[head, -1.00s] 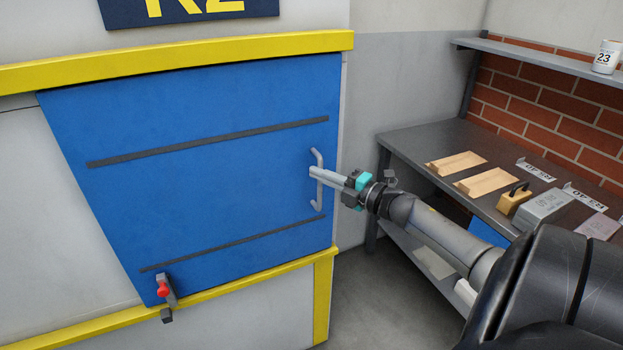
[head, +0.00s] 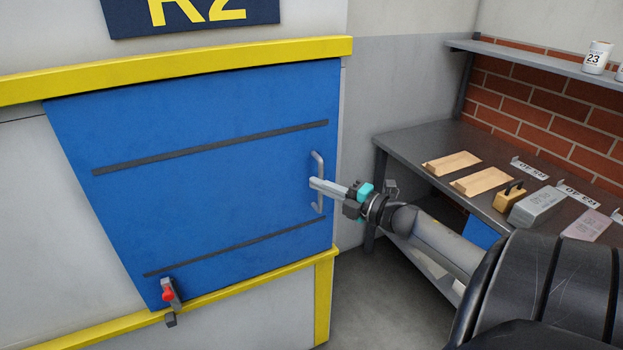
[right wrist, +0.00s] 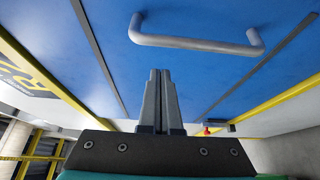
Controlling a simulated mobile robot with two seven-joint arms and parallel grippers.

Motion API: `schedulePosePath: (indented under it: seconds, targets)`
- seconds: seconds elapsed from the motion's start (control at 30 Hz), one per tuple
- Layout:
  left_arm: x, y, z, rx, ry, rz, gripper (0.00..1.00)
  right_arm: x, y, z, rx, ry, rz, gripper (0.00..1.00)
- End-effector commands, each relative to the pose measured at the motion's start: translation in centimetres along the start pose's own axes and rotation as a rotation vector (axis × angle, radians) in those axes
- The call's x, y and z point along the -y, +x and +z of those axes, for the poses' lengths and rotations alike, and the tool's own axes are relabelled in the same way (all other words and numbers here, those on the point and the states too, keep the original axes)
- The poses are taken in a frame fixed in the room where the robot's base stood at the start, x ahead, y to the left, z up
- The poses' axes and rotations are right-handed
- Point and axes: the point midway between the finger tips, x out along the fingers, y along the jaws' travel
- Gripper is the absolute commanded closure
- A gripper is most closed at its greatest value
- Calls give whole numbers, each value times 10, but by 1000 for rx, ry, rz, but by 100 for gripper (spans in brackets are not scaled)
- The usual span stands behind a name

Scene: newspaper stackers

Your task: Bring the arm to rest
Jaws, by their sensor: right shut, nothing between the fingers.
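My right gripper (head: 314,183) is in front of the blue door (head: 215,185), by its grey handle (head: 319,165). Its fingers are shut with nothing between them. In the right wrist view the shut fingers (right wrist: 159,82) point up at the blue panel, and the handle (right wrist: 195,43) crosses beyond their tips, apart from them in the picture. In the head view the fingers overlap the handle's middle. My right arm reaches in from the lower right. My left gripper is not in view.
A red-knobbed latch (head: 168,295) sits at the door's lower edge. Yellow rails (head: 180,68) frame the door. A dark workbench (head: 420,148) at right holds wooden blocks (head: 452,163), metal blocks (head: 537,206) and number plates. A shelf above it carries a white can (head: 597,57). Grey floor lies between.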

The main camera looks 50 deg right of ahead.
Motion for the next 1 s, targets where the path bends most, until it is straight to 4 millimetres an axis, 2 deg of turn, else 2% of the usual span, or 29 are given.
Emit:
schedulePosePath:
  seconds: [0.2,0.4,0.8,0.87,0.93,0.97,1.0]
  targets:
    - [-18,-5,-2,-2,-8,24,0,0,-33,-2,-2,1,-1,100]
    - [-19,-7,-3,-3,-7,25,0,0,-54,-2,-3,1,1,100]
    - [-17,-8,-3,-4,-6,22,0,0,-61,-2,-3,2,2,100]
    - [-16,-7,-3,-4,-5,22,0,6,-63,-1,8,17,-5,100]
    - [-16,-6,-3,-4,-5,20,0,24,-66,2,42,62,-26,100]
    - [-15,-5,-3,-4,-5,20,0,36,-69,4,65,92,-40,100]
    - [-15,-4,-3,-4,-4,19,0,56,-74,6,102,142,-65,100]
